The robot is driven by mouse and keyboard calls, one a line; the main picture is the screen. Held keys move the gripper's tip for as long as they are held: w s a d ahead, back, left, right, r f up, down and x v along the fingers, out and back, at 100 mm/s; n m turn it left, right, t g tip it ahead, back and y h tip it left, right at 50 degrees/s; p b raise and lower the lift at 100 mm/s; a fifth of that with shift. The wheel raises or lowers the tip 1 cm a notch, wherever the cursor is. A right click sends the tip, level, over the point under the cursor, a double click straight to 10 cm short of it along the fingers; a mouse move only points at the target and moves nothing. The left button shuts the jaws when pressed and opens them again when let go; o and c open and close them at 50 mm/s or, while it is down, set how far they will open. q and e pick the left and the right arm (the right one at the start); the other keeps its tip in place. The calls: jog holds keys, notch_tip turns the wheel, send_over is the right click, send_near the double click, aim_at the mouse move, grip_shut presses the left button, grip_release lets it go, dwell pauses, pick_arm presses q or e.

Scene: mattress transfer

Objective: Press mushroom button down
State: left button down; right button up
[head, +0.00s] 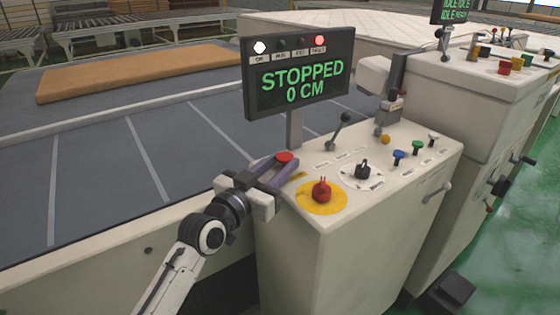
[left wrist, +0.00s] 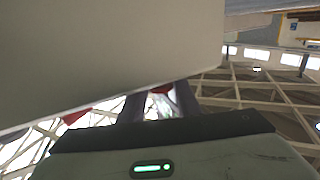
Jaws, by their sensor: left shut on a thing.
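The fingers hide the button's stem, and I cannot tell how far down the cap is. In the left wrist view the finger ends (left wrist: 160,105) show, with a bit of red (left wrist: 160,89) between them. My right gripper is not in view.
A red knob (head: 321,191) on a yellow disc stands close right of my gripper. A black knob (head: 362,170), a lever (head: 341,128) and small coloured buttons lie beyond. The display (head: 300,77) on its post reads STOPPED, 0 CM. A tan mattress (head: 140,72) lies on the grey bed.

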pick_arm(q)
jog(key=c, duration=1.3)
grip_release()
jog(key=shift+s, duration=0.1)
jog(key=v, duration=1)
jog(key=shift+a, duration=0.15)
jog(key=s+a+f+n+g+y, duration=0.15)
jog(key=s+f, duration=0.25)
jog(key=f, duration=0.4)
jog(key=s+a+f+n+g+y, duration=0.15)
jog(key=s+f, duration=0.25)
jog(key=f, duration=0.5)
jog(key=s+a+f+g+y, duration=0.1)
jog(key=s+a+f+g, duration=0.1)
jog(key=s+f, duration=0.6)
jog(key=s+a+f+n+g+y, duration=0.1)
jog(key=s+a+f, duration=0.3)
jog(key=s+f, duration=0.4)
jog(key=s+y, duration=0.1)
jog(key=s, duration=0.2)
jog(key=shift+s+f+g+y+p, duration=0.15)
jog(key=shift+f+g+y+p, duration=0.15)
jog(key=shift+g+p, duration=0.1)
